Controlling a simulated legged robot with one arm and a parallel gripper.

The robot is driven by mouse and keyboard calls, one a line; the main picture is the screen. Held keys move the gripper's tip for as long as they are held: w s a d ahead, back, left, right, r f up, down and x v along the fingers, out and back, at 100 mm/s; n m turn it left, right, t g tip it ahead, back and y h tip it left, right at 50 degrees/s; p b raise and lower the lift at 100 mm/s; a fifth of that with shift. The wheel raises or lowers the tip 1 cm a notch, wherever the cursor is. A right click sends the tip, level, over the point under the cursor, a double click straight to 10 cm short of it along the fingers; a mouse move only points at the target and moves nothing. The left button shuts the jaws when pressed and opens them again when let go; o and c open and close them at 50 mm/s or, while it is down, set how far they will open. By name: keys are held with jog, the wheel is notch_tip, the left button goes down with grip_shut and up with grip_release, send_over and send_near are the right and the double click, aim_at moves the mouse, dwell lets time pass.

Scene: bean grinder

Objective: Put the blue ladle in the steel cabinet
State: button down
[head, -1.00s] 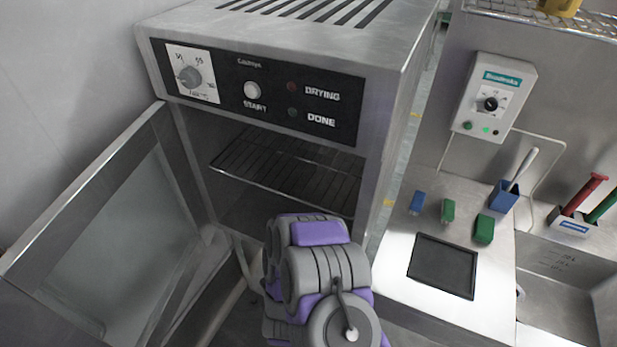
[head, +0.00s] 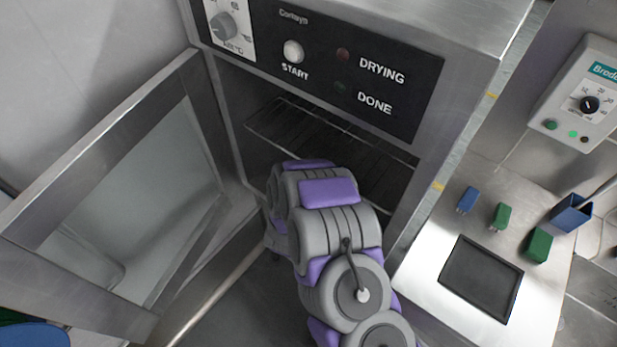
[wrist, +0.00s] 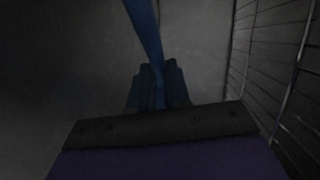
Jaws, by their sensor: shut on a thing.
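The steel cabinet (head: 472,60) stands ahead in the head view with its glass door (head: 150,200) swung open to the left. My arm reaches into its opening, below the control panel; the arm hides my gripper in the head view. In the dark wrist view my gripper (wrist: 158,95) is shut on the blue ladle (wrist: 146,30). The ladle's blue handle runs up from between the fingers to the top of the picture. The ladle's bowl cannot be made out.
A wire rack (head: 300,130) spans the cabinet's inside; wire bars (wrist: 290,70) also show at the right of the wrist view. To the right, a steel counter holds a dark pad (head: 481,278), small blue and green blocks and a blue holder (head: 571,213).

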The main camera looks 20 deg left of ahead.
jog(key=w+a, duration=0.2)
jog(key=a, duration=0.1)
jog(key=w+a, duration=0.1)
jog(key=shift+a+f+b, duration=0.25)
jog(key=shift+a+b, duration=0.05)
jog(key=shift+a, duration=0.05)
notch_tip(320, 180, down, 4)
jog(key=shift+r+b, duration=0.2)
jog(key=shift+b, duration=0.25)
jog(key=shift+r, duration=0.1)
jog(key=c, duration=1.1)
grip_release()
jog(key=shift+s, duration=0.15)
jog(key=s, duration=0.4)
jog(key=s+r+p, duration=0.1)
jog(key=s, duration=0.2)
jog(key=s+r, duration=0.1)
jog(key=s, duration=0.3)
jog(key=shift+s, duration=0.3)
